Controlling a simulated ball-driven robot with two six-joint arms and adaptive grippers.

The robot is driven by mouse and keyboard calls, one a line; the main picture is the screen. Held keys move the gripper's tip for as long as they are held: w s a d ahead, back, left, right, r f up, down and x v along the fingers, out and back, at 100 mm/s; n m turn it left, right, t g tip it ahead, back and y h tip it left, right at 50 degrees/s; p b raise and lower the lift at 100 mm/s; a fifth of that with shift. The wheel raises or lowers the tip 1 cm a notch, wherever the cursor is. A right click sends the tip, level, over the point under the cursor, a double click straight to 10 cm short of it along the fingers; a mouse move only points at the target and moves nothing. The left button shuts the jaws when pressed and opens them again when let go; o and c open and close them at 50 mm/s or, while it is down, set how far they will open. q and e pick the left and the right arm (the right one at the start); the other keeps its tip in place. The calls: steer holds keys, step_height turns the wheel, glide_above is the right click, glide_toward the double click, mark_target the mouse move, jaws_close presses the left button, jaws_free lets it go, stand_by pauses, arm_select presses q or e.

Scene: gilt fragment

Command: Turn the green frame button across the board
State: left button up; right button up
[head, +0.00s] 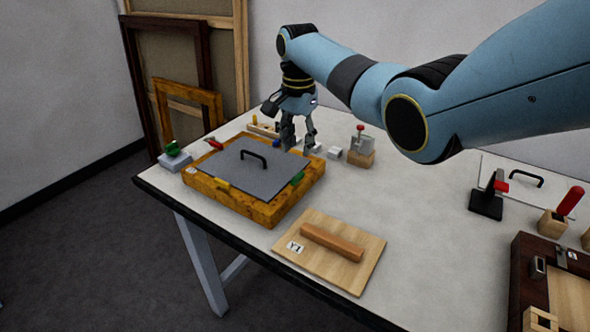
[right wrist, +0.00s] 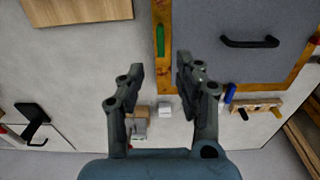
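A gilt wooden frame (head: 262,213) lies on the table with a grey board (head: 245,175) in it; a black handle (head: 254,157) stands on the board. The green button (head: 297,178) is on the frame's right rail, and in the right wrist view the green button (right wrist: 160,40) lies lengthwise along that rail. A yellow button (head: 222,184) is on the near rail; a blue one (right wrist: 230,93) is at the far side. My right gripper (head: 300,142) is open and empty near the frame's far right corner. In its wrist view the fingers (right wrist: 160,72) straddle the rail line, short of the green button. My left gripper is out of view.
A wooden panel with a bar (head: 332,242) lies in front of the frame. A block with a red knob (head: 361,152) and small white blocks stand right of my gripper. A black and red clamp (head: 487,200) stands farther right. The table's middle is clear.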

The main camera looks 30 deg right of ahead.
mark_target(298, 176)
step_height(298, 176, down, 4)
steer(key=shift+r, duration=0.1)
step_height(298, 176, down, 4)
steer(key=shift+w+f+b, duration=0.1)
steer(key=shift+b, duration=0.65)
steer(key=shift+f, duration=0.35)
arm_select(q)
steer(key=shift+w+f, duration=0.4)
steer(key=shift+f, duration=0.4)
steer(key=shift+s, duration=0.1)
arm_select(e)
steer(key=shift+c, duration=0.2)
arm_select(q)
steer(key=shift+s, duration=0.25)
arm_select(e)
jaws_close()
